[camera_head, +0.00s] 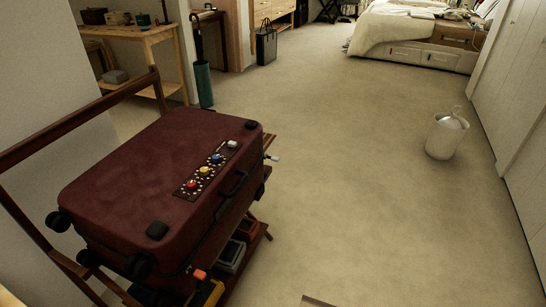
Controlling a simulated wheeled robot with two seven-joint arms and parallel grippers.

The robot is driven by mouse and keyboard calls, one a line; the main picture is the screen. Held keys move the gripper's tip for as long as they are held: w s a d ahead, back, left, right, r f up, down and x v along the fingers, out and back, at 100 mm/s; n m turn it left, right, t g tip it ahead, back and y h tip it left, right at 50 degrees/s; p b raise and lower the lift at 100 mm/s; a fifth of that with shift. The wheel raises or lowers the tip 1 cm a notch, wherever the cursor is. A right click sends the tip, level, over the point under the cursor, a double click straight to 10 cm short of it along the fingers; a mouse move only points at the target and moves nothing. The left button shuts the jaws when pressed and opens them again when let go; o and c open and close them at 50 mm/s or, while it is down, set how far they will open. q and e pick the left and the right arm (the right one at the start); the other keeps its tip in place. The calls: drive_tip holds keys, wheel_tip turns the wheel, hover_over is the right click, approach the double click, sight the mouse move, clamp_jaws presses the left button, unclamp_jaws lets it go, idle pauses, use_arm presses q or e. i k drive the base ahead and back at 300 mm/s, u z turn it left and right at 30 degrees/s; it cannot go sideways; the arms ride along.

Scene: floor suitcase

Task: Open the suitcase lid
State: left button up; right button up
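The dark red suitcase (140,170) lies flat and closed on a wooden rack at the left, its lid facing up. A dark strip (212,171) along the lid's right side carries a red button (191,184), a yellow button (204,171), a blue button (215,158) and a whitish one (232,144). A black carry handle (234,184) is on the side facing the open floor. Black caps cover the corners. I cannot make out any latch. Neither of my grippers shows in the head view.
The wooden rack (82,119) has a lower shelf with several small items. A small grey-tipped piece (272,157) sticks out beside the suitcase. A whitish canister (446,136) stands at right near white doors (507,90). The carpet between is clear. A bed (410,37) is behind.

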sight(135, 204)
drive_tip(key=z, duration=0.05)
drive_tip(key=k, duration=0.4)
drive_tip(key=u, duration=1.05)
drive_tip(key=i, duration=0.9)
drive_tip(key=z, duration=0.1)
